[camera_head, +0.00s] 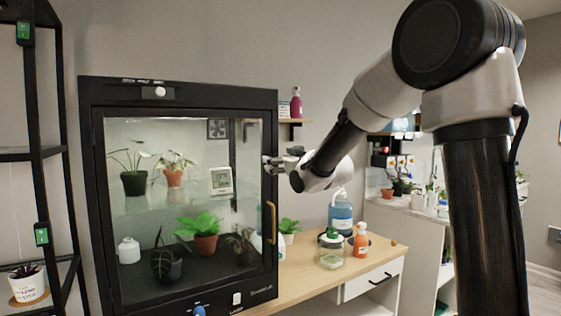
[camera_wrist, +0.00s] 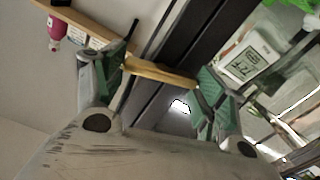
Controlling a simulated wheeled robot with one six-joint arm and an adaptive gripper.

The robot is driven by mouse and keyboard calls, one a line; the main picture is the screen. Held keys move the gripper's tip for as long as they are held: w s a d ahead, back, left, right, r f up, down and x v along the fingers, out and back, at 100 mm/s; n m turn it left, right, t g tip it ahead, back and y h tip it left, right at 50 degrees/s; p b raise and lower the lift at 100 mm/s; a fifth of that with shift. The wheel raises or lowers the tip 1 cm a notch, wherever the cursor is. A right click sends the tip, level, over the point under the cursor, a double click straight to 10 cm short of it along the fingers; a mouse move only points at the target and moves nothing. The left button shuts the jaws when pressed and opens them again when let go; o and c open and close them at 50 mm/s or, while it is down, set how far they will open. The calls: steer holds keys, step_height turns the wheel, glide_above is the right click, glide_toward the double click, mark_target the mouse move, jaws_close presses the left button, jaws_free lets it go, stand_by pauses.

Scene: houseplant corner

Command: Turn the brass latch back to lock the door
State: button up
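The brass latch (camera_wrist: 160,73) shows in the wrist view as a thin bar lying crosswise over the dark door and frame edges. In the head view I cannot make it out; my gripper is in front of that spot. My gripper (camera_wrist: 163,85) is open, one green-grey finger near each end of the latch. Whether the fingers touch it, I cannot tell. In the head view my gripper (camera_head: 272,164) is at the right edge of the cabinet door (camera_head: 185,205). The glass door appears shut. A brass pull handle (camera_head: 270,222) stands upright lower on it.
Potted plants, such as a leafy one (camera_head: 206,240), and a white meter (camera_head: 221,181) are behind the glass. A wooden bench (camera_head: 300,277) to the right holds a jar (camera_head: 331,250), an orange bottle (camera_head: 361,242) and a blue jug (camera_head: 341,215). A small shelf (camera_head: 295,121) is above.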

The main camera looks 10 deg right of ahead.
steer(key=shift+c, duration=1.2)
steer(key=shift+m, duration=1.6)
steer(key=o, duration=1)
steer(key=shift+s+d, duration=0.1)
steer(key=v, duration=1.1)
steer(key=shift+s+d, duration=0.15)
steer(key=shift+s, duration=0.2)
